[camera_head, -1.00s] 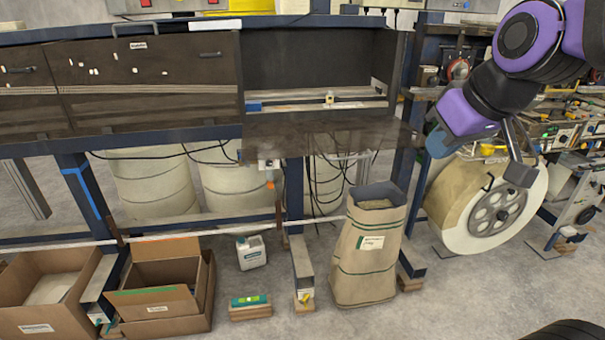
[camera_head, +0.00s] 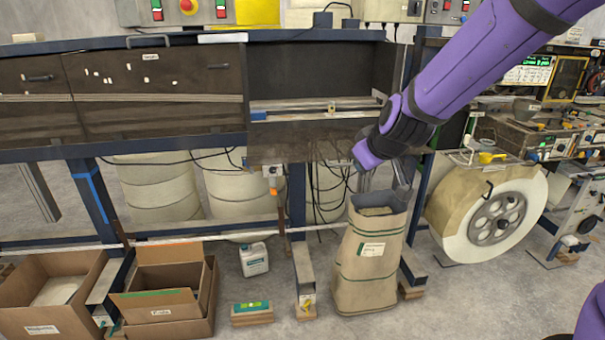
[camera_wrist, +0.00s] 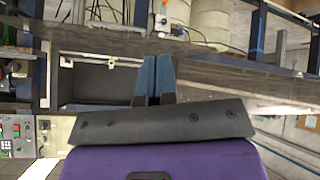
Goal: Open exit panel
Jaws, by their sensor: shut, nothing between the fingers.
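The exit panel (camera_head: 283,143) is a dark, see-through flap at the right end of the long machine. It hangs folded down below the uncovered bay (camera_head: 310,72), and its right part is behind my arm in the head view. In the wrist view the panel (camera_wrist: 235,82) runs as a long dark sheet across the picture. My gripper (camera_wrist: 155,68) shows there with its two blue fingers together and nothing between them. Its fingertips overlap the panel in that view; I cannot tell whether they touch. In the head view my wrist hides the fingers.
Two closed dark covers (camera_head: 155,85) are left of the bay. A paper sack (camera_head: 370,262) stands on the floor below my wrist, with a large white reel (camera_head: 530,205) to its right. Cardboard boxes (camera_head: 165,290) and a white jug (camera_head: 254,260) stand further left.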

